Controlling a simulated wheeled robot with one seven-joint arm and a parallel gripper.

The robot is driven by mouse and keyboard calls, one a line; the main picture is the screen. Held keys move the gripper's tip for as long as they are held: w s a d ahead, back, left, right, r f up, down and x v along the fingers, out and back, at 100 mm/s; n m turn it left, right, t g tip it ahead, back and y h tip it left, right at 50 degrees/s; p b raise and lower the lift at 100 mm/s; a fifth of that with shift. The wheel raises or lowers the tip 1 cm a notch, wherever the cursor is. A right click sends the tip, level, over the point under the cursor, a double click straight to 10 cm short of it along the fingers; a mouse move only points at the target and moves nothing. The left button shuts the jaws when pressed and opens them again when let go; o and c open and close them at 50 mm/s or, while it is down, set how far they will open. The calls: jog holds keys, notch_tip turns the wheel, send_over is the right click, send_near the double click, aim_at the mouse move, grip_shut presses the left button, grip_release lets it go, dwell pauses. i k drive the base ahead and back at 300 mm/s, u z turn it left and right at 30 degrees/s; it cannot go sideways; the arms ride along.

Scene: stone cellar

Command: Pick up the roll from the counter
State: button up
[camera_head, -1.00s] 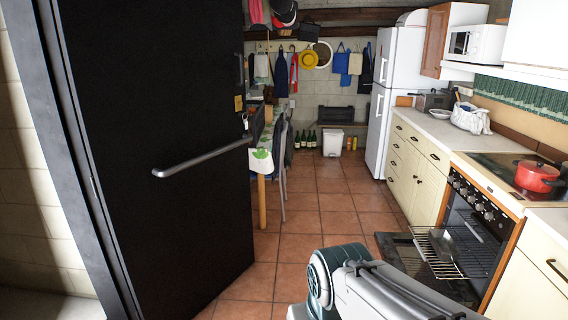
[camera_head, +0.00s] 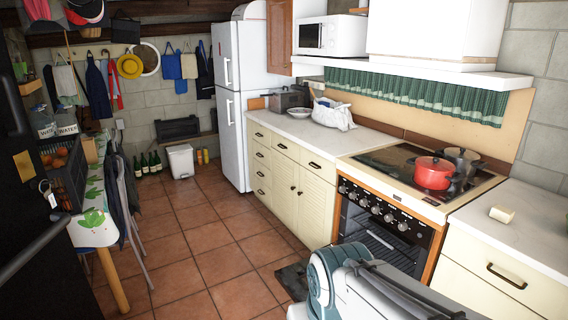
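A small cream-coloured piece (camera_head: 502,214), which looks like the roll, lies on the white counter (camera_head: 530,235) to the right of the stove. It is alone on that stretch of counter, set back from the front edge. Part of my own arm shows at the bottom middle of the head view, below and to the left of the roll. My gripper is out of the picture, so I cannot see whether it holds anything.
The stove (camera_head: 400,178) carries a red pot (camera_head: 433,173) and a dark pot (camera_head: 461,160). A table (camera_head: 95,232) and black door (camera_head: 25,265) stand left. Tiled floor (camera_head: 205,240) is clear between.

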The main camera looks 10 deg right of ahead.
aim_at(502, 214)
jog(key=z, duration=0.85)
jog(key=i, duration=0.8)
jog(key=z, duration=1.7)
jog(key=i, duration=1.35)
jog(key=z, duration=0.45)
